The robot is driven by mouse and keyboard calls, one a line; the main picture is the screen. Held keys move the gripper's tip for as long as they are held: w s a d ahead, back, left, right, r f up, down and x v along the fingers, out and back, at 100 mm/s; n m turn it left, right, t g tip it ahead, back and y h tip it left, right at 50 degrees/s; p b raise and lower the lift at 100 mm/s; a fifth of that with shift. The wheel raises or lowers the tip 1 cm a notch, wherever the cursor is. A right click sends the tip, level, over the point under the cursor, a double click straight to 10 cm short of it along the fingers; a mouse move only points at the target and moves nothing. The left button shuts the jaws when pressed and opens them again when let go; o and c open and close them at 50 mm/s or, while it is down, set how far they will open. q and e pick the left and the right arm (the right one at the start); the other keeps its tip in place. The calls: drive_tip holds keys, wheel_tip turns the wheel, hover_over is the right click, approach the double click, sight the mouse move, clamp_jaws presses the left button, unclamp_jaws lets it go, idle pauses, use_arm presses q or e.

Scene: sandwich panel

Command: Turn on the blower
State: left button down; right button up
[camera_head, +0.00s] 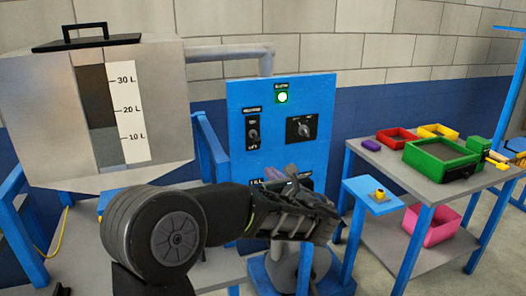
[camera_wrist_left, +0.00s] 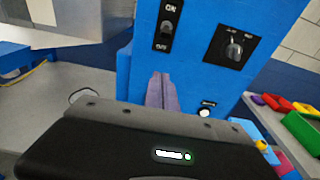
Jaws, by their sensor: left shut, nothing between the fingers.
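The blue control panel (camera_head: 236,110) stands upright at the centre. It carries a switch (camera_head: 253,133) with a plate beneath it, a rotary knob (camera_head: 304,129) to its right, and a green lit lamp (camera_head: 281,97) at the top. In the left wrist view the switch (camera_wrist_left: 167,32) has ON above and OFF below; I cannot tell its position surely. The knob (camera_wrist_left: 233,48) shows there too, with a bright lamp (camera_wrist_left: 206,113) lower down. My left gripper (camera_head: 282,172) is shut and empty before the panel's lower part, hiding some of it. Its purplish-grey fingers (camera_wrist_left: 162,91) point at the panel below the switch.
A grey tank (camera_head: 45,125) with a litre scale stands left, its pipe (camera_head: 232,54) running behind the panel. At right a table (camera_head: 390,165) holds red, yellow and green trays. A small blue stand (camera_head: 360,190) with a yellow button (camera_head: 380,194) stands between.

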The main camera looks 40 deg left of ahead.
sight(256, 138)
use_arm(q)
drive_tip(key=shift+a, duration=0.1)
drive_tip(key=shift+w+a+r+p, duration=0.45)
drive_tip(key=shift+w+a+p, duration=0.4)
drive_tip(key=shift+a, duration=0.35)
drive_tip(key=shift+w+a+r+p, duration=0.4)
drive_tip(key=shift+w+a+p, duration=0.4)
drive_tip(key=shift+a, duration=0.45)
drive_tip(key=shift+w+a+r+p, duration=0.45)
drive_tip(key=shift+w+a+p, duration=0.4)
drive_tip(key=shift+a, duration=0.35)
